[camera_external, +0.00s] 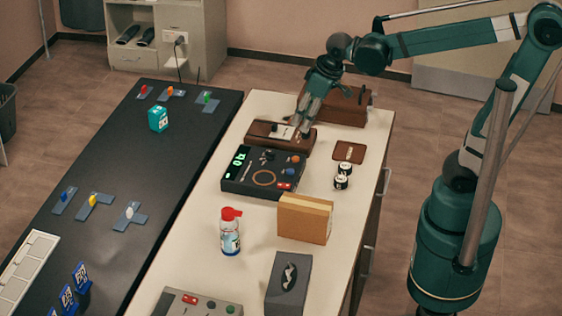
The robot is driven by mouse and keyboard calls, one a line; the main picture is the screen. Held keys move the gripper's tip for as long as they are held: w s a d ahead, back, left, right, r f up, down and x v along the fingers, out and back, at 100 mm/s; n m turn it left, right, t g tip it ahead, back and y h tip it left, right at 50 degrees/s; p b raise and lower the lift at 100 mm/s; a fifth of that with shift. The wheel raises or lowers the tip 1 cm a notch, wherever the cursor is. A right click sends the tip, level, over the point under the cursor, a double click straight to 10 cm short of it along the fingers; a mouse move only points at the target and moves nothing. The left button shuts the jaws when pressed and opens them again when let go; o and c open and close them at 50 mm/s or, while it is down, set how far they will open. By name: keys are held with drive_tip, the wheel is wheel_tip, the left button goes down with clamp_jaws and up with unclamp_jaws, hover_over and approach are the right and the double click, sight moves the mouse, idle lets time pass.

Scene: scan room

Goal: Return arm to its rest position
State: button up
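My green arm reaches from the right over the white counter (262,102). My gripper (302,126) points down at the counter's far end. Its fingertips are over or against the right part of a low brown wooden box with a pale top plate (268,131); I cannot tell whether they touch it. The fingers look close together, but their gap is too small to judge, and I see nothing clearly held between them.
Behind the gripper is a brown wooden case (345,108). Nearer stand a black control panel (262,172), two small dark-and-white cylinders (342,176), a tan box (305,219), a red-capped bottle (230,232) and a grey tissue box (288,283). A dark table (110,200) adjoins left.

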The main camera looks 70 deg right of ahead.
drive_tip(key=s+a+n+t, duration=0.1)
drive_tip(key=s+a+t, duration=0.2)
drive_tip(key=s, duration=0.8)
drive_tip(key=shift+s+a+f+n, duration=0.2)
drive_tip(key=shift+a+f+n, duration=0.2)
drive_tip(key=shift+a, duration=0.7)
drive_tip(key=shift+c, duration=0.6)
idle(1.7)
